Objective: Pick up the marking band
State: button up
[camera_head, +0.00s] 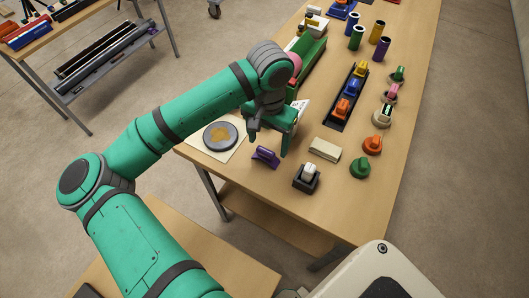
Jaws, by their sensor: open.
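My gripper (269,140) hangs from the end of my green arm, pointing down over the near left part of the wooden table (345,220). It is open, and nothing shows between its fingers. I cannot tell for sure which object is the marking band. Near the gripper are a small purple item (265,156) just below it, a black holder with a white piece in it (307,178) to the lower right, and a beige block (325,149) to the right. My arm and gripper hide part of the table behind them.
A grey disc (220,136) lies on a sheet at the table's left edge. A black tray (347,95) holds yellow, blue and orange pieces. Several coloured fittings, including a green one (360,167), line the right side. Upright cylinders stand farther back. The table's near end is clear.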

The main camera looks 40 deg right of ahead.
aim_at(266, 150)
jog(key=shift+s+f, duration=0.1)
jog(key=shift+f, duration=0.25)
jog(key=shift+w+f, duration=0.2)
jog(key=shift+f, duration=0.7)
jog(key=shift+w+f, duration=0.15)
jog(key=shift+f, duration=0.7)
jog(key=shift+w+f, duration=0.2)
jog(key=shift+f, duration=0.7)
jog(key=c, duration=1.1)
